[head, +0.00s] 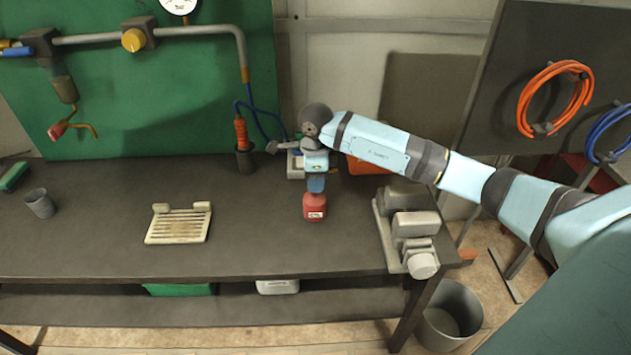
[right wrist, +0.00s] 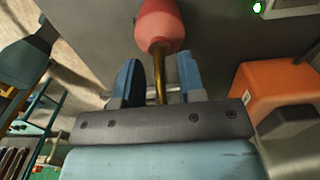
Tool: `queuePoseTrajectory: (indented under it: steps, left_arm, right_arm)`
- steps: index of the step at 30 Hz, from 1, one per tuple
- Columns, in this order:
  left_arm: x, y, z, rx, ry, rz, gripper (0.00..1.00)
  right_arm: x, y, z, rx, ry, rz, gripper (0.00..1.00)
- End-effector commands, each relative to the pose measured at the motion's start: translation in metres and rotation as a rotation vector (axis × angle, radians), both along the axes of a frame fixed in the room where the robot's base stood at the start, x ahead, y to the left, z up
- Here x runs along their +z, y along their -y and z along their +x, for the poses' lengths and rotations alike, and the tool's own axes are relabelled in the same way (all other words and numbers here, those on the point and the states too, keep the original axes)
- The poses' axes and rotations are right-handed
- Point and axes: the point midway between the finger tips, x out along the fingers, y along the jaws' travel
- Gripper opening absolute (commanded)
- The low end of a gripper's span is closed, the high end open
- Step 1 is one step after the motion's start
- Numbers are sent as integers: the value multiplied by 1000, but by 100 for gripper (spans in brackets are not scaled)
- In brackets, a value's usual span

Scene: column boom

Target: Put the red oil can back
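The red oil can (head: 314,207) is over the dark workbench (head: 110,235), right of its middle, with a pale label on its front. It looks upright in the head view; whether it rests on the bench top is hard to tell. My right gripper (head: 316,183) is directly above it, pointing down. In the right wrist view, the can's red body (right wrist: 160,28) lies beyond the fingertips. Its thin brass spout (right wrist: 159,78) runs between the two blue fingers of my right gripper (right wrist: 158,80). The fingers stand apart, with a visible gap beside the spout. My left gripper is not in view.
A cream slatted tray (head: 178,227) lies left of the can. A grey vise-like machine (head: 413,229) stands at the bench's right end. An orange box (head: 368,165) and a small white-grey box (head: 295,164) are behind. A grey cup (head: 39,203) is far left.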

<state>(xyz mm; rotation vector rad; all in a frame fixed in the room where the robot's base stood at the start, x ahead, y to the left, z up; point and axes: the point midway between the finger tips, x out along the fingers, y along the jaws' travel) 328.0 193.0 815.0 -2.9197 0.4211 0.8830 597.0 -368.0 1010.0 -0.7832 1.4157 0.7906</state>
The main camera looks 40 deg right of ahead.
Motion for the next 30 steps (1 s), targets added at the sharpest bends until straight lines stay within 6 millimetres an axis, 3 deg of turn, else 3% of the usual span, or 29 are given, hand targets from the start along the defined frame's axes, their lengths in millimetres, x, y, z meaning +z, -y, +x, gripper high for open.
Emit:
queuePoseTrajectory:
  steps: [9, 15, 21, 30]
  left_arm:
    - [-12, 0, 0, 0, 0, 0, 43]
    - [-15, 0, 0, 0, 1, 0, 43]
    - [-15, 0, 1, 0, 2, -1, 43]
    - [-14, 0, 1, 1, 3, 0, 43]
  right_arm:
    - [67, 1, 0, 0, 5, -1, 36]
    - [98, 1, 0, 0, 2, -1, 36]
    - [109, 1, -1, 0, 0, 0, 36]
    - [110, 1, -1, 0, 0, 0, 36]
